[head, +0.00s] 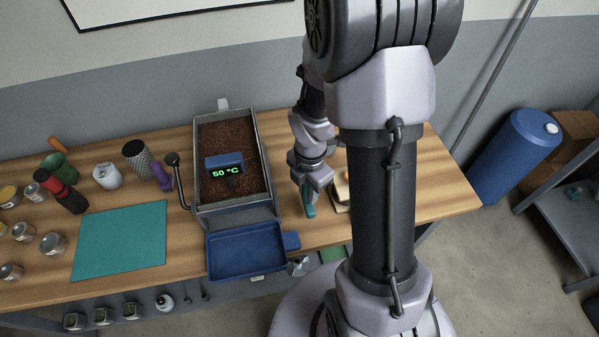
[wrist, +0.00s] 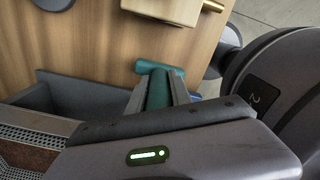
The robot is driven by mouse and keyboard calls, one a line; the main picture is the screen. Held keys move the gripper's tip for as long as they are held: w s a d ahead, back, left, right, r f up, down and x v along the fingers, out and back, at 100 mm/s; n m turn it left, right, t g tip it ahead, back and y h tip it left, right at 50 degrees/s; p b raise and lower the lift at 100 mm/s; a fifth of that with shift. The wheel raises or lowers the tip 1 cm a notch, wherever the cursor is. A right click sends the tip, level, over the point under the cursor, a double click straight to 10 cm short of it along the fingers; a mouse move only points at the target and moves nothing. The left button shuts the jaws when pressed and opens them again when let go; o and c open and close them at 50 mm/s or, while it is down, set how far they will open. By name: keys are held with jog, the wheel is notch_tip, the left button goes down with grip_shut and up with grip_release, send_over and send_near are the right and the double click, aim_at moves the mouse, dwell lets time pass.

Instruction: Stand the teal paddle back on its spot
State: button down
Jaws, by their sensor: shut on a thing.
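The teal paddle (wrist: 160,70) is between the fingers of my gripper (wrist: 158,95) in the wrist view, with a rounded crosswise end showing beyond the fingertips. In the head view a small teal part of the paddle (head: 309,210) shows below my gripper (head: 309,192), right of the roaster over the wooden bench. The gripper points down and is shut on the paddle. I cannot tell whether the paddle touches the bench. The rest of it is hidden by the fingers. I cannot make out a marked spot for it.
The roaster (head: 203,207) holds brown beans, and its display (head: 225,172) reads 50 °C. A blue tray (head: 245,252) sits in front. A partly hidden pale item (head: 341,190) stands right of my gripper. A teal mat (head: 120,240), jars and tools fill the left side.

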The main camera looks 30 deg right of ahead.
jog(key=f, duration=0.1)
jog(key=f+b, duration=0.1)
jog(key=w+f+b, duration=0.1)
jog(key=f, duration=0.1)
jog(key=shift+w+d, duration=0.1)
jog(key=shift+d, duration=0.2)
jog(key=shift+r, duration=0.2)
jog(key=shift+f, duration=0.15)
jog(key=c, duration=1.2)
grip_release()
jog(key=shift+o, duration=0.2)
